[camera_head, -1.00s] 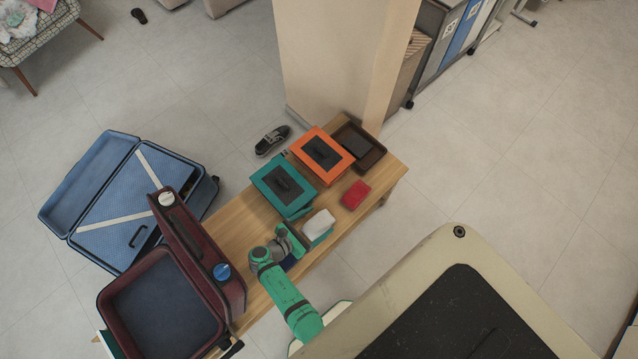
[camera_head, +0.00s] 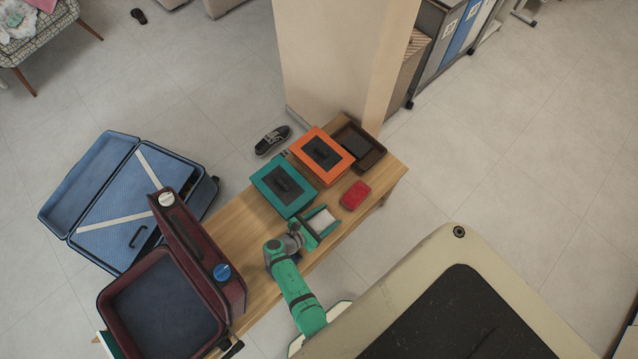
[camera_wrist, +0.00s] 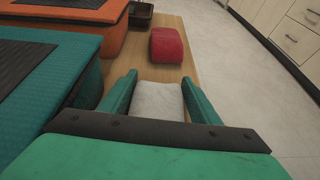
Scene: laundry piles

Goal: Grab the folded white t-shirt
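The folded white t-shirt (camera_head: 321,220) lies on the wooden table, in front of the teal box. In the wrist view the t-shirt (camera_wrist: 157,102) sits between my two green fingers. My gripper (camera_head: 323,216) is open, with one finger on each side of the t-shirt. In the wrist view my gripper (camera_wrist: 159,82) has its fingers close to the shirt's sides; I cannot tell whether they touch it. The near end of the shirt is hidden behind the dark bar of my gripper.
A teal box (camera_head: 283,190) and an orange box (camera_head: 321,156) stand behind the t-shirt. A folded red cloth (camera_head: 355,195) lies to its right. A dark tray (camera_head: 371,151) is at the table's far end. An open maroon suitcase (camera_head: 228,268) is on the left.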

